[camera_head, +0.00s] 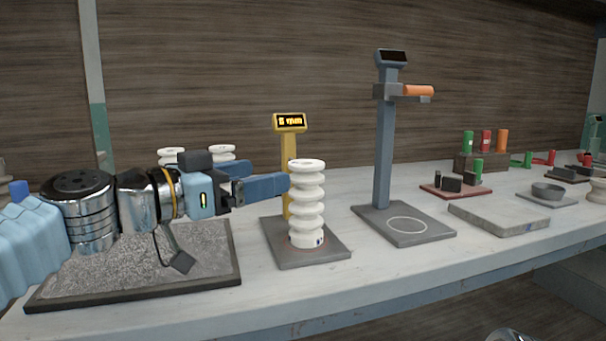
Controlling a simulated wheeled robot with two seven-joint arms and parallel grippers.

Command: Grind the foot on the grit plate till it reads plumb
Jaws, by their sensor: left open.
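A white ribbed insulator (307,205) stands upright on the grey base (330,251) of a yellow gauge post, whose display (290,122) shows a figure in mm, too small to read surely. A small dark mark shows near its foot. My left gripper (272,177) is open and empty, level with the insulator's upper ribs. Its blue fingers point right, the nearer tip close to the insulator's left edge; I cannot tell whether they touch. The speckled grit plate (212,265) lies in a dark frame below my left arm, partly hidden by it. My right gripper is not in view.
A tall grey stand (384,140) with an orange handle (417,91) stands right of the gauge. Two more white ribbed pieces (222,153) stand behind my left gripper. The bench front (350,292) is clear.

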